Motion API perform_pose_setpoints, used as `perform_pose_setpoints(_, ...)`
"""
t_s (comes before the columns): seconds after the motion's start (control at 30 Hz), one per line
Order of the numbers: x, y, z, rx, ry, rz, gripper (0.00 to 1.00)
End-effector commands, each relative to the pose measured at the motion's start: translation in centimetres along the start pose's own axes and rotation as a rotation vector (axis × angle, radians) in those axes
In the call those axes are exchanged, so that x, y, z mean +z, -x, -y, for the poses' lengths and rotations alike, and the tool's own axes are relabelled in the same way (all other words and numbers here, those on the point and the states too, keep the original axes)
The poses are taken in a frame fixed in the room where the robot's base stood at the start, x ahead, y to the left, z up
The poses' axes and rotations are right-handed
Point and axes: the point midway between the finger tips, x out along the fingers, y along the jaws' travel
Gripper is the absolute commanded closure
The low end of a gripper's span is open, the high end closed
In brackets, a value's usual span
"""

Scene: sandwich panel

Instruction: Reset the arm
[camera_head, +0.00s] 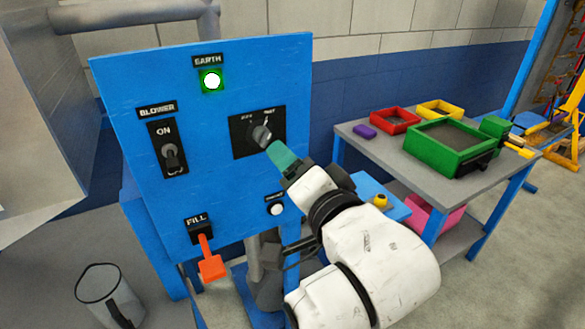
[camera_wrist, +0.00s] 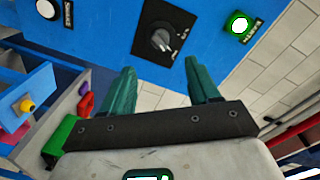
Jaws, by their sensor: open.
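My gripper (camera_head: 281,155) has teal fingers and is in front of the blue panel (camera_head: 125,100), close to the rotary knob (camera_head: 262,136) on its black plate. In the wrist view, my gripper (camera_wrist: 163,88) shows its two fingers spread apart with nothing between them. The knob (camera_wrist: 161,40) shows beyond the fingertips there, and a gap seems to lie between. My white arm reaches up from the lower right in the head view.
The panel also bears a lit green EARTH lamp (camera_head: 212,81), a BLOWER switch (camera_head: 171,155), an orange FILL lever (camera_head: 211,264) and a white button (camera_head: 277,209). A side table (camera_head: 375,150) with coloured bins stands right. A metal bucket (camera_head: 100,290) is lower left.

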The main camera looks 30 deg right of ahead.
Motion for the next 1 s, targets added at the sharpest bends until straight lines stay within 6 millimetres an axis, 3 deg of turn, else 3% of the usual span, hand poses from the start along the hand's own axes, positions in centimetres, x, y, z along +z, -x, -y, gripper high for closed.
perform_pose_setpoints(0.5,0.0,0.0,0.0,0.000,0.000,0.000,0.39)
perform_pose_setpoints(0.57,0.4,0.0,-1.4,0.035,0.032,0.016,0.39)
perform_pose_setpoints(0.67,1.6,0.2,-5.5,0.139,0.136,0.077,0.39)
perform_pose_setpoints(0.77,3.5,1.3,-11.7,0.285,0.282,0.186,0.39)
perform_pose_setpoints(0.87,5.4,3.5,-18.1,0.425,0.431,0.331,0.39)
perform_pose_setpoints(1.0,8.1,8.3,-26.1,0.583,0.606,0.574,0.39)
